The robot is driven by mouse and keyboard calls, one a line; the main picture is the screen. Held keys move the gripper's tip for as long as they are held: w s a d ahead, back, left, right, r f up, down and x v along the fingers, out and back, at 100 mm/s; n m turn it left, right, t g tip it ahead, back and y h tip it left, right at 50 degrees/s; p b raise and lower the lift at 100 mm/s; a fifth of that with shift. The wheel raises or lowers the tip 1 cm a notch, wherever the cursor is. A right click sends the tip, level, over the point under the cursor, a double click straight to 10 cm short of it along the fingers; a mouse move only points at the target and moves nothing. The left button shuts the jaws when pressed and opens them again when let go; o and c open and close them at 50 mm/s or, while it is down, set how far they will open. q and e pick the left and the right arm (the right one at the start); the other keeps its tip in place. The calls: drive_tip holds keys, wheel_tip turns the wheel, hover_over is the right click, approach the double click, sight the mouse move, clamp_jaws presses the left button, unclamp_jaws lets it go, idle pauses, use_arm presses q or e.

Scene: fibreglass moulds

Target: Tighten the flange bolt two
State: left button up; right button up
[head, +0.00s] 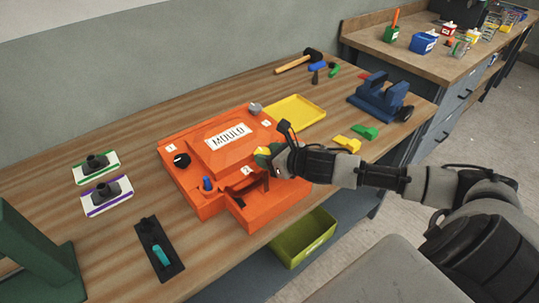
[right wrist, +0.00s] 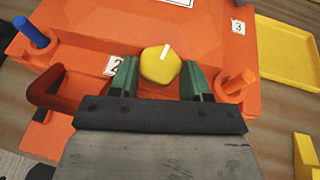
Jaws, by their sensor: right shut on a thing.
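The orange mould (head: 208,148) sits on the wooden bench with a white MOULD label. Flange bolt two is a yellow faceted head (right wrist: 160,65) with a white mark on top, beside the "2" label (right wrist: 115,65) on the mould's flange. It also shows, partly hidden by the gripper, in the head view (head: 262,157). My right gripper (right wrist: 160,80) is shut on this yellow head, with one green fingertip on each side. A black bolt head (head: 181,160) and a grey one (head: 255,108) are at other flange corners. My left gripper is not in view.
A yellow tray (head: 297,111), a blue vise (head: 380,99) and a black tray (head: 160,252) are on the bench.

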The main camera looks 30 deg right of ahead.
drive_tip(key=shift+a+m+h, duration=0.25)
drive_tip(key=shift+m+h, duration=0.45)
drive_tip(key=shift+h, duration=0.1)
drive_tip(key=shift+a+r+m+t+h+p, duration=0.2)
drive_tip(key=shift+m+t+h+p, duration=0.1)
drive_tip(key=shift+m+h+p, duration=0.55)
drive_tip(key=shift+a+f+m+h+p, duration=0.1)
drive_tip(key=shift+a+m+h+p, duration=0.1)
drive_tip(key=shift+m+h+p, duration=1.5)
drive_tip(key=shift+h+b, duration=0.3)
drive_tip(key=shift+h, duration=0.05)
drive_tip(key=o, duration=0.6)
drive_tip(key=shift+f, duration=0.1)
drive_tip(key=shift+o, duration=0.2)
drive_tip(key=shift+g, duration=0.4)
drive_tip(key=b+v, duration=0.1)
drive_tip(key=v, duration=0.9)
drive_tip(key=shift+s+a, duration=0.15)
drive_tip(key=shift+s, duration=0.2)
